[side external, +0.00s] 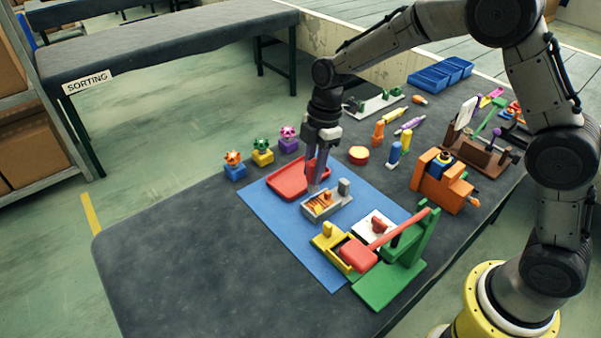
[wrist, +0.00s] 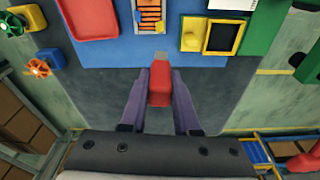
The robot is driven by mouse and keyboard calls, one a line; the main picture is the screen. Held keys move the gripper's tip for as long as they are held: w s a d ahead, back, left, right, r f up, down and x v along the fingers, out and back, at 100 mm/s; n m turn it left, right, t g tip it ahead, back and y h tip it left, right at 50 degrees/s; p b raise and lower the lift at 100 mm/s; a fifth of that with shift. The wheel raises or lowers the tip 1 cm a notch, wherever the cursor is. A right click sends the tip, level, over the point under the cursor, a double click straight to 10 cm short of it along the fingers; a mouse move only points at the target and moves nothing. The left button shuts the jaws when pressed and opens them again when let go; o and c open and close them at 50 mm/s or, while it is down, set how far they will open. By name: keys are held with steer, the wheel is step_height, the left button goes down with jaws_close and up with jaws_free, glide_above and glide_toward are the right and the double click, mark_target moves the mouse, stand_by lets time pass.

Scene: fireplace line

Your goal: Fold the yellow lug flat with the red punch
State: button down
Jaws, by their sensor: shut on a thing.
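My gripper (wrist: 160,88) is shut on the red punch (wrist: 159,84), a red block with a small grey tip, held between its purple fingers in the wrist view. In the side view my gripper (side external: 317,178) points down just behind a grey fixture (side external: 338,207) with orange ribs. The fixture also shows at the top of the wrist view (wrist: 137,14), ahead of the punch tip. A small yellow piece (wrist: 160,28), which looks like the yellow lug, is at its near end; I cannot tell whether it stands up. The tip appears apart from it.
A red tray (side external: 287,182) lies beside the fixture on the blue mat (side external: 262,210). A yellow fixture (side external: 322,241) and a green press with a red lever (side external: 392,284) stand toward the front. An orange machine (side external: 430,183) is at the right. The table's left front is clear.

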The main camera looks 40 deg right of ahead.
mark_target(316, 190)
steer(key=shift+w+d+f, duration=0.15)
steer(key=shift+d+f, duration=0.2)
steer(key=shift+f, duration=0.75)
steer(key=shift+w+d+f, duration=0.1)
steer(key=shift+d+f, duration=0.3)
steer(key=shift+f, duration=0.65)
steer(key=shift+w+d+f, duration=0.15)
steer(key=shift+d+f, duration=0.2)
steer(key=shift+f, duration=0.75)
steer(key=shift+w+f, duration=0.15)
steer(key=shift+f, duration=0.55)
steer(key=shift+w+f, duration=0.15)
steer(key=shift+f, duration=0.5)
steer(key=shift+r, duration=0.1)
steer(key=shift+r, duration=2.5)
